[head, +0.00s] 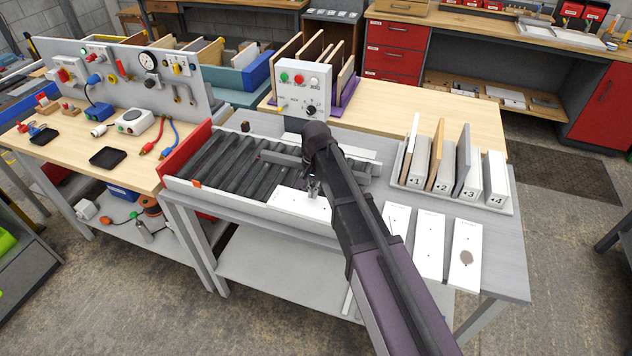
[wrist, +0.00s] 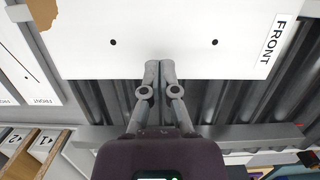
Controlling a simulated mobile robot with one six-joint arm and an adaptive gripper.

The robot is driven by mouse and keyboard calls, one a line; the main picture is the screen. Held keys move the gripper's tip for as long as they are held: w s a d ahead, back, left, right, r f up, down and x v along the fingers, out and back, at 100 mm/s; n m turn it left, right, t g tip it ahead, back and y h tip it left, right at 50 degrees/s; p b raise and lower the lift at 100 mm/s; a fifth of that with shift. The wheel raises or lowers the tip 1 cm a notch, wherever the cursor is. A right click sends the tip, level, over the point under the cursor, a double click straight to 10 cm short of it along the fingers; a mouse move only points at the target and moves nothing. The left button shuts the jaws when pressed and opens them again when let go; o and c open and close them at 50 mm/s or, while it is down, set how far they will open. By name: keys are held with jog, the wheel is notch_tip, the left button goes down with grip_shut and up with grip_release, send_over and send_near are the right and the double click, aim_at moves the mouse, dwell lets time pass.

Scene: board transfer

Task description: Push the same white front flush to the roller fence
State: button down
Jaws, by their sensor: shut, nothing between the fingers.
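A white front (head: 297,204) lies on the dark roller bed (head: 225,170), toward its near right part. In the wrist view the white front (wrist: 170,42) shows two dark holes and a FRONT label at its right. My gripper (head: 313,190) is over the bed at this front. Its fingers (wrist: 160,66) are together and empty, with the tips at the front's long edge; I cannot tell whether they touch. The roller fence (wrist: 230,135) is a grey bar across the rollers. Bare rollers show between it and the front's edge.
More white fronts (head: 429,244) lie on the grey table to the right; one (head: 466,262) has a brown spot. A numbered rack (head: 408,186) holding upright boards stands behind them. A control box (head: 303,88) stands behind the bed. A red panel (head: 186,150) edges its left end.

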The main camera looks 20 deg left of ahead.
jog(key=shift+s+f+b, duration=0.4)
jog(key=shift+s+b, duration=0.05)
jog(key=shift+s, duration=0.3)
jog(key=shift+f+b, duration=0.3)
jog(key=shift+f, duration=0.05)
jog(key=shift+s, duration=0.1)
jog(key=shift+s+d, duration=0.1)
jog(key=w, duration=1.1)
jog(key=shift+w+d, duration=0.1)
jog(key=shift+d, duration=0.05)
